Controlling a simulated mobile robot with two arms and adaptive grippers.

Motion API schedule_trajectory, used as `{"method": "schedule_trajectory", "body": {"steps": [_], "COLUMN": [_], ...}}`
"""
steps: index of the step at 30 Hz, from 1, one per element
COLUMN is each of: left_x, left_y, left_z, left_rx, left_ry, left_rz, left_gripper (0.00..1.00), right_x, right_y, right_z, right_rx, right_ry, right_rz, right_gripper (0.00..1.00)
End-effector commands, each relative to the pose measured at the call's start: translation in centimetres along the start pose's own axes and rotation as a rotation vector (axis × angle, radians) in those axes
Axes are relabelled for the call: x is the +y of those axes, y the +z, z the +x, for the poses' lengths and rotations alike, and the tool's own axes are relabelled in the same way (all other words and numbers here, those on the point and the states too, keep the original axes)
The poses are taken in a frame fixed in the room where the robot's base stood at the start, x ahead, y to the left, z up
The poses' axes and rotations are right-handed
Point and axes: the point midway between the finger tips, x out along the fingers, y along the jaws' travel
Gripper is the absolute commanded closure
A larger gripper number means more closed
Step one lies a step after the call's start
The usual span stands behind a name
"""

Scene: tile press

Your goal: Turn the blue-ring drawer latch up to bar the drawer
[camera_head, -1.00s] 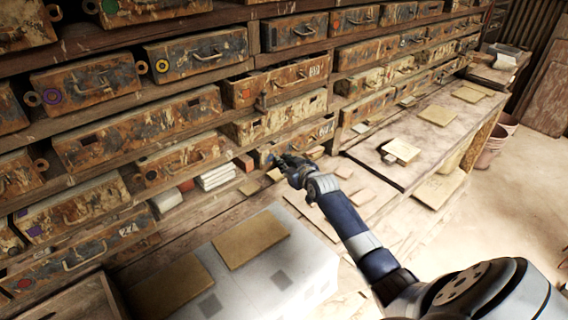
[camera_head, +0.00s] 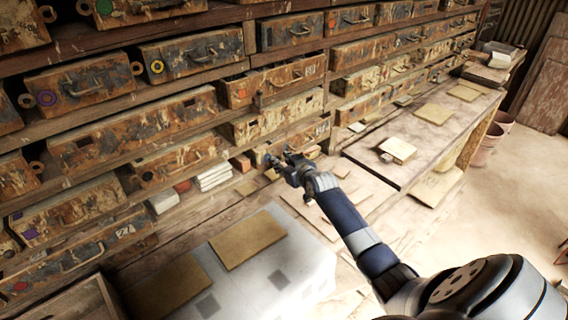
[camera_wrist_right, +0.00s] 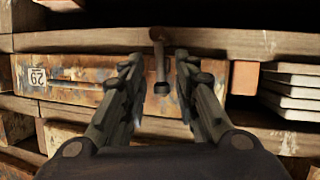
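My right gripper (camera_head: 279,158) is at the front of a low, worn rust-brown drawer (camera_head: 302,139). In the right wrist view its two fingers (camera_wrist_right: 159,72) are apart. A small dark latch bar (camera_wrist_right: 159,66) shows between the fingertips, in front of the drawer face (camera_wrist_right: 75,76) and a wooden rail. I see a gap on both sides of the bar, so the fingers do not appear closed on it. The wrist picture looks upside down relative to the head view. A blue ring cannot be made out clearly; the gripper partly hides that spot. My left gripper is not in view.
White tiles (camera_head: 213,176) are stacked left of the gripper, and also show in the right wrist view (camera_wrist_right: 292,98). A white block (camera_head: 285,262) with a tan tile (camera_head: 247,240) stands in front. The bench (camera_head: 415,150) at right holds several tiles.

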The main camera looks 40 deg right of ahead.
Motion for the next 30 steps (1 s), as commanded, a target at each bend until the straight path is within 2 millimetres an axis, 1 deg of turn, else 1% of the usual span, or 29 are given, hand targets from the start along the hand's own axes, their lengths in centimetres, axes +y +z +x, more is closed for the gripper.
{"method": "schedule_trajectory", "body": {"steps": [4,8,21,25,30], "left_x": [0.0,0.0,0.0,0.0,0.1], "left_y": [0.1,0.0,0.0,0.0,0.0], "left_z": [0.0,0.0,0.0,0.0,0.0], "left_rx": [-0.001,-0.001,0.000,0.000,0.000], "left_ry": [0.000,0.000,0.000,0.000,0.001], "left_rz": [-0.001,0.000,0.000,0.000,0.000], "left_gripper": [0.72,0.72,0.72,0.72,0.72], "right_x": [0.0,-0.1,0.0,0.1,0.1], "right_y": [0.1,0.1,0.1,0.1,0.1], "right_z": [-0.5,-1.8,-9.2,-10.8,-11.8], "right_rx": [0.000,-0.001,-0.001,0.000,-0.001], "right_ry": [-0.001,-0.002,0.000,0.001,0.000], "right_rz": [0.001,-0.001,-0.003,0.000,-0.001], "right_gripper": [0.72,0.72,0.72,0.72,0.72]}}
